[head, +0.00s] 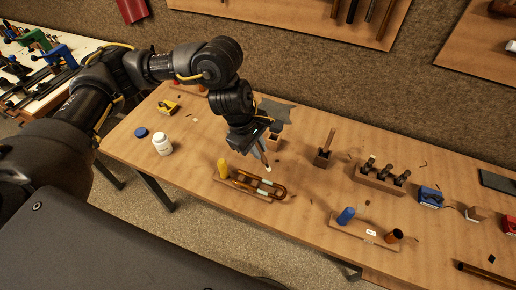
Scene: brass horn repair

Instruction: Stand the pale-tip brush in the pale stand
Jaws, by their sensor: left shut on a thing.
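My left gripper (257,146) is shut on a slim brush (263,159) above the bench. The brush hangs tilted, with its pale tip (268,168) down and to the right; the gripper hides its upper part. A small pale wooden block (274,143), which looks like the pale stand, is just behind and right of the gripper and partly hidden. The brush is apart from this block. A darker block (322,160) further right holds an upright wooden handle (330,139). My right gripper is not in view.
A brass tube piece on a board with a yellow peg (222,168) lies just in front of the gripper. A white bottle (162,144) stands left. A rack of dark tools (377,178) and a board with a blue cylinder (346,215) are right. The front left bench is clear.

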